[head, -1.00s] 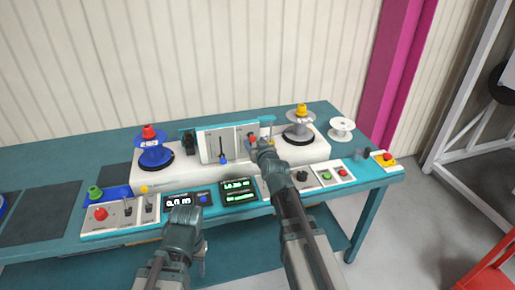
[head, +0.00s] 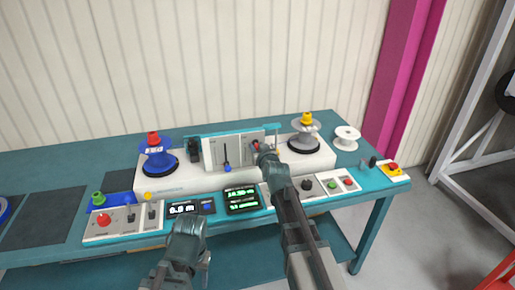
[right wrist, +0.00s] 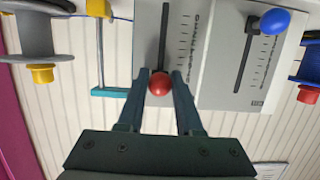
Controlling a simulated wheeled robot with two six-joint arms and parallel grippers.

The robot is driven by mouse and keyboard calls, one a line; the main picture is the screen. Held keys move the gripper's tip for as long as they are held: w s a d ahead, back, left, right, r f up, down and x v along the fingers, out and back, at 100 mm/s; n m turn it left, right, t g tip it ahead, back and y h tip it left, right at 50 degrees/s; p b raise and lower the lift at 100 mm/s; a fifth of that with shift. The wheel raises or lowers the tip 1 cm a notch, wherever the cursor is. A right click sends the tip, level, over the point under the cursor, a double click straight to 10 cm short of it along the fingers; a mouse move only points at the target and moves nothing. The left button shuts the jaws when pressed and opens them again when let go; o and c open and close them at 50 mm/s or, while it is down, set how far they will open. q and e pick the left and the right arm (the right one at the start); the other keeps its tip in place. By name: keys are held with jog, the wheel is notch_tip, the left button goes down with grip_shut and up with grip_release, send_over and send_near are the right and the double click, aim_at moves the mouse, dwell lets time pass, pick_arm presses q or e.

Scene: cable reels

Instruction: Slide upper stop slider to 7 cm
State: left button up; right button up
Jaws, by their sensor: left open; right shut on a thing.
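An upright grey panel (head: 243,151) carries two sliders in vertical slots with printed scales. The red slider knob (head: 255,146) is on the right in the head view; in the right wrist view the red knob (right wrist: 160,83) sits between my right gripper's fingers. My right gripper (head: 260,151) is shut on it; its fingers also show in the right wrist view (right wrist: 160,85). The blue slider knob (head: 227,167) is low on the left slot and free; it also shows in the right wrist view (right wrist: 275,20). My left gripper (head: 188,226) is open and empty before the console, fingertips unclear.
A blue reel (head: 158,160) stands left of the panel and a grey reel (head: 305,138) with a yellow cap right of it. A white spool (head: 346,137) lies farther right. Displays (head: 243,199), switches and buttons line the console front.

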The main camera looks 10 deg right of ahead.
jog(key=shift+f, duration=0.15)
jog(key=shift+f+b, duration=0.4)
jog(key=shift+b, duration=0.15)
jog(key=o, duration=0.9)
jog(key=shift+s, duration=0.15)
